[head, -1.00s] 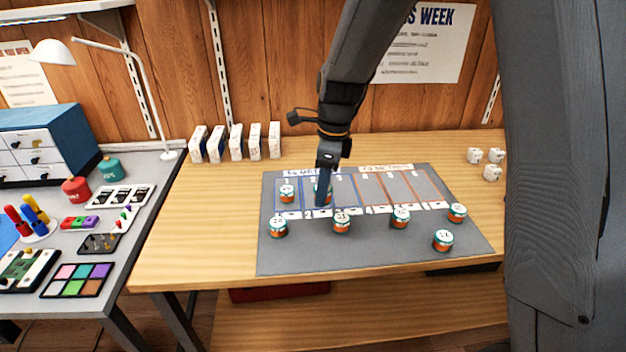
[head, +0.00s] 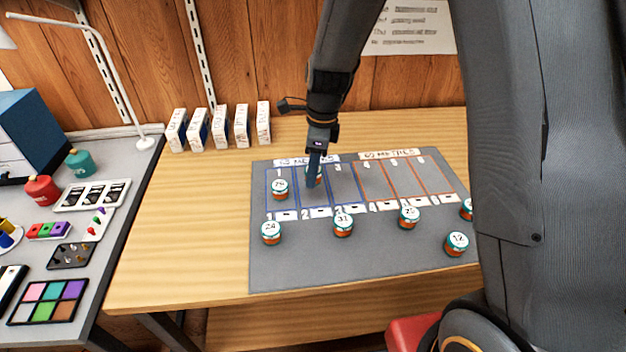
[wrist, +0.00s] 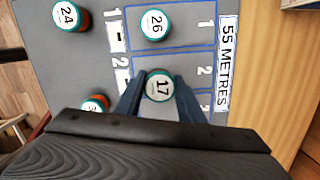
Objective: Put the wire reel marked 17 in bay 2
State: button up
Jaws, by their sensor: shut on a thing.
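The wire reel marked 17 (wrist: 159,86) stands upright between the fingers of my gripper (wrist: 160,98), which is shut on it. In the wrist view the reel is over bay 2 (wrist: 201,68), one of the blue-outlined bays under a "55 METRES" label. In the head view my gripper (head: 314,180) points down at bay 2 and mostly hides the reel. I cannot tell whether the reel touches the mat. Bay 1 beside it holds a reel marked 26 (wrist: 155,25), also seen in the head view (head: 280,188).
On the grey mat (head: 300,270), reels marked 24 (head: 271,233), 31 (head: 343,224) and 12 (head: 456,243) stand in front of the bays, with others to the right. Bay 3 and the orange-outlined bays look empty. White boxes (head: 220,128) stand at the back left.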

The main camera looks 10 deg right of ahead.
jog(key=shift+f, duration=2)
jog(key=shift+f, duration=0.1)
jog(key=o, duration=1)
